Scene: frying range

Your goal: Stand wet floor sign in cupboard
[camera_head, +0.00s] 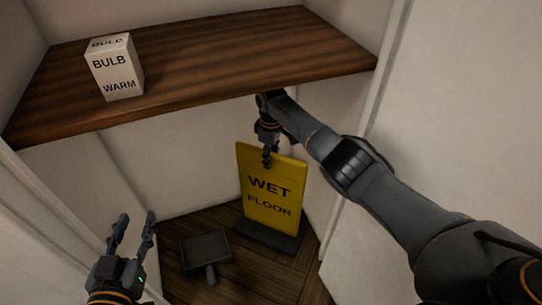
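The yellow wet floor sign (270,205) stands upright inside the cupboard, at the back right, with its dark base (268,237) on the wooden floor. My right gripper (267,160) is at the sign's top edge, with its fingers overlapping the upper left of the sign. It is too small in view to tell whether the fingers are closed on it. My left gripper (133,222) is open and empty at the lower left, apart from the sign. The cupboard (180,165) has pale walls.
A wooden shelf (220,60) spans the cupboard above the sign and bears a white bulb box (115,70) at its left. A dark dustpan (205,250) lies on the floor left of the sign. The pale door frame (365,110) is close to my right arm.

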